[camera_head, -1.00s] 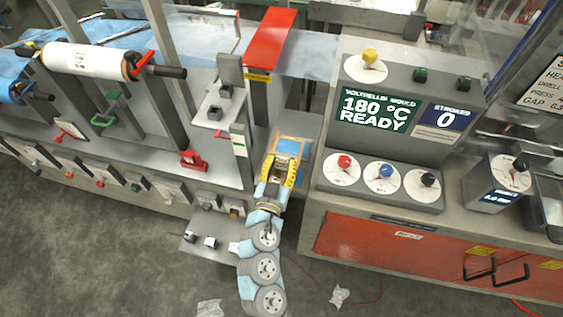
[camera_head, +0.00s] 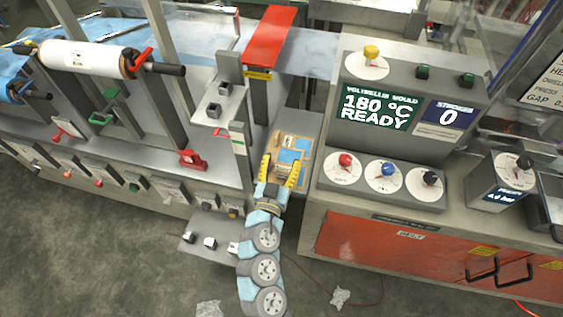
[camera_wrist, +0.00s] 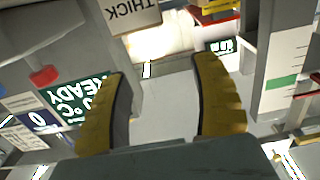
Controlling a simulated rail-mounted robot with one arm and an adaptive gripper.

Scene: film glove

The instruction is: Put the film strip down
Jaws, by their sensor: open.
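My gripper (camera_head: 280,163) has its two yellow fingers spread, over the grey shelf between the two machines. In the wrist view the gripper (camera_wrist: 160,75) is also open, with nothing visible between the fingers. A tan board with blue rectangles (camera_head: 291,156) lies just beyond the fingertips in the head view. I cannot tell whether one of these blue pieces is the film strip. Translucent bluish film (camera_head: 305,60) spans the gap at the back, under a red bar (camera_head: 270,36).
The press console (camera_head: 400,110), reading 180 °C READY, stands close on the right. A grey upright post (camera_head: 238,125) stands close on the left. A white roll (camera_head: 85,58) is mounted at the far left.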

